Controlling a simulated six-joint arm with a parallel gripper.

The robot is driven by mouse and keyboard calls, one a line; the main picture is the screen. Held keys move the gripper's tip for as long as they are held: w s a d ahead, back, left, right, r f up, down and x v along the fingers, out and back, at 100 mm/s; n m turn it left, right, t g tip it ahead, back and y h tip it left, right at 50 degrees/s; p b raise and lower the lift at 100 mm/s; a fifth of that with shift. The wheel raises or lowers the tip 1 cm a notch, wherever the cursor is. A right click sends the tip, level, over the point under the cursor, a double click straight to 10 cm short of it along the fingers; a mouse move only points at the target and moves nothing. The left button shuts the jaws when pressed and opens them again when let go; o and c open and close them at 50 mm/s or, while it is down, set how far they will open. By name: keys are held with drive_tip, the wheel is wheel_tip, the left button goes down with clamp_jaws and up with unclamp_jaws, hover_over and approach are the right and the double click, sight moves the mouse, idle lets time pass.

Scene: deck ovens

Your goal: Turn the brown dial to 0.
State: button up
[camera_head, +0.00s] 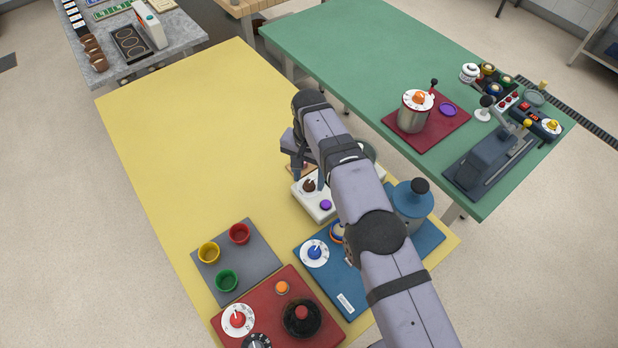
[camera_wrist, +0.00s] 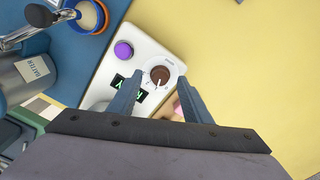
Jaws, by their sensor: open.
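The brown dial (camera_wrist: 159,76) is a round knob with a pale pointer mark, set on a white panel (camera_wrist: 118,50) with printed marks around it. In the head view the brown dial (camera_head: 309,185) shows on the white unit, beside my arm. My gripper (camera_wrist: 160,86) is open, its two fingers apart with the dial seen between and just beyond their tips. In the head view my gripper (camera_head: 308,180) is over the white unit, partly hidden by my arm. The scale numbers are too small to read.
A purple button (camera_wrist: 123,50) and a dark display with green characters (camera_wrist: 127,87) sit beside the dial. The yellow table (camera_head: 200,120) is clear at the back left.

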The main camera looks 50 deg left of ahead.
drive_tip(key=shift+f, duration=0.65)
drive_tip(key=c, duration=1.1)
drive_tip(key=shift+o, duration=0.2)
drive_tip(key=shift+f+n+b, duration=0.1)
drive_tip(key=shift+n+b, duration=0.25)
drive_tip(key=shift+n, duration=0.05)
drive_tip(key=shift+n+b, duration=0.4)
drive_tip(key=shift+n, duration=0.2)
drive_tip(key=n, duration=0.6)
drive_tip(key=shift+r, duration=0.2)
drive_tip(key=shift+a, duration=0.1)
